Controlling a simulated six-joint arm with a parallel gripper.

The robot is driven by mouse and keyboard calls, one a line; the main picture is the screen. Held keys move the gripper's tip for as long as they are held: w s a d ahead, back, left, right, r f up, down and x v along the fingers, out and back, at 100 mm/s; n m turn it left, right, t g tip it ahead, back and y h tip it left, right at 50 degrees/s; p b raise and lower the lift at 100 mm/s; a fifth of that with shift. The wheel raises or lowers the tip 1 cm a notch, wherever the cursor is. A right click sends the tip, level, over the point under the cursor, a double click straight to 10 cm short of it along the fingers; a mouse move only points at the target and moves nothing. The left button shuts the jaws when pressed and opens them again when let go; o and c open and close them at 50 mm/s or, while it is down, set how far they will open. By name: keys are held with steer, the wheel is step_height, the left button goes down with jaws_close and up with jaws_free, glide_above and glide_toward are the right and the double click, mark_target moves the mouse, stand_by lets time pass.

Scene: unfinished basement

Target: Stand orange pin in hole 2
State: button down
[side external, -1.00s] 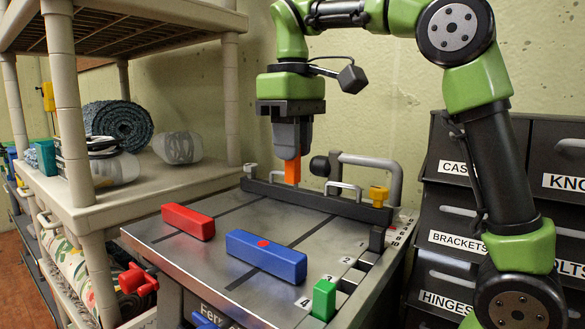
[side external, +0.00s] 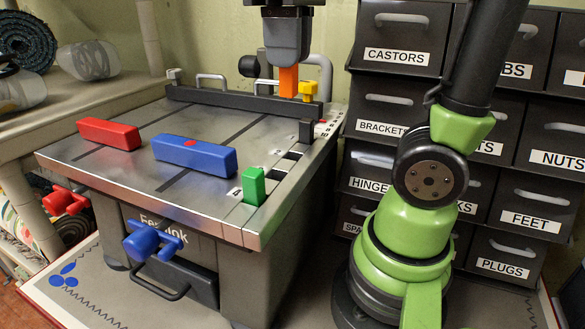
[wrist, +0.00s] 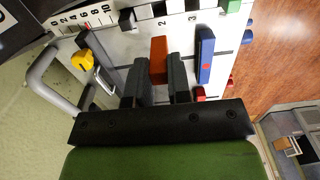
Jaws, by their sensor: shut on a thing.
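My gripper (side external: 287,62) is shut on the orange pin (side external: 288,82), which hangs upright below the fingers, above the table and apart from it. In the wrist view, the pin (wrist: 158,58) sits between the dark fingers. The numbered strip runs along the table's right edge. Hole 2 (side external: 294,155) looks like an empty dark slot, nearer the camera than the pin. Hole 3 (side external: 273,171) also looks empty. A green block (side external: 254,185) stands at the slot marked 4.
A blue bar (side external: 195,155) and a red bar (side external: 109,134) lie on the metal table (side external: 130,172). A black block (side external: 306,130) stands beyond hole 2. A dark rail (side external: 220,99) and a yellow knob (side external: 308,89) are at the back. Labelled drawers (side external: 400,75) stand right.

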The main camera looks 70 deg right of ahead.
steer(key=shift+s+f, duration=0.25)
steer(key=shift+f, duration=4.9)
steer(key=shift+f, duration=0.1)
steer(key=c, duration=1.1)
jaws_free()
steer(key=shift+o, duration=0.2)
